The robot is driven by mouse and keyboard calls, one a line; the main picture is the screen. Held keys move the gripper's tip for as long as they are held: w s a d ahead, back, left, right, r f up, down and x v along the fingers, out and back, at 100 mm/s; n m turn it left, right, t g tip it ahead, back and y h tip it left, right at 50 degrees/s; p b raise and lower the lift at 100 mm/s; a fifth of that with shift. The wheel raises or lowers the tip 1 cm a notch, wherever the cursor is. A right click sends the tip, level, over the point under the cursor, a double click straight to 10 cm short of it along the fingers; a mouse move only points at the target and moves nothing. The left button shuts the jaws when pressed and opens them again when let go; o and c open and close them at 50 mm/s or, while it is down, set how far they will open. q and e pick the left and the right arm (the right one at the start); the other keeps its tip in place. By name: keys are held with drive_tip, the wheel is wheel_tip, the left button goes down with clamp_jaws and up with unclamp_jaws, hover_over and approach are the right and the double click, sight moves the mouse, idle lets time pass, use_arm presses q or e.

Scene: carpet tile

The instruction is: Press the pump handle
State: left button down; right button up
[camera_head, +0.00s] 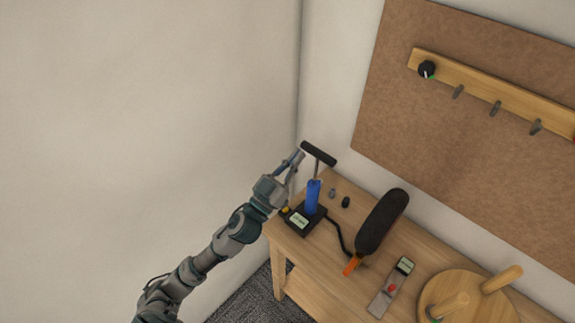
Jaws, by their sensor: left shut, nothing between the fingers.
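The pump stands upright at the left end of the wooden table, with a blue cylinder (313,197) on a dark base that carries a small pale display (299,220). Its black T-shaped pump handle (318,153) is raised on a thin rod above the cylinder. My left gripper (298,158) is shut and empty, its fingertips close to the left end of the handle. I cannot tell whether they touch it. My right gripper is not in view.
A black hose (335,236) runs from the pump towards a long dark object (382,222) with an orange end. A grey device (391,287) and a round wooden piece with pegs (465,301) lie to the right. A brown board (460,95) with a hook rail (490,93) hangs behind.

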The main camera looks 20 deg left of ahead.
use_arm(q)
wheel_tip(320, 180, up, 2)
hover_over(316, 165)
drive_tip(key=s, duration=0.2)
drive_tip(key=f+b, duration=0.1)
drive_tip(key=f, duration=0.3)
drive_tip(key=f+b, duration=0.1)
drive_tip(key=f, duration=0.1)
drive_tip(key=shift+w+f+b, duration=0.2)
drive_tip(key=shift+w+b, duration=0.05)
drive_tip(key=shift+b, duration=0.05)
drive_tip(key=f, duration=0.1)
drive_tip(key=f+b, duration=0.2)
drive_tip(key=shift+a+f, duration=0.15)
drive_tip(key=shift+a, duration=0.15)
wheel_tip(316, 165, down, 7)
drive_tip(key=b, duration=0.4)
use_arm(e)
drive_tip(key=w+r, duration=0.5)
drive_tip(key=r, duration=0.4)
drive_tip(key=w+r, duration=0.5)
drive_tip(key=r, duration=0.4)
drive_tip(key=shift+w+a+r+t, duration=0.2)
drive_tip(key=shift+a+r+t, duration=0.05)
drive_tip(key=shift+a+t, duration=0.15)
use_arm(q)
drive_tip(key=shift+a, duration=0.1)
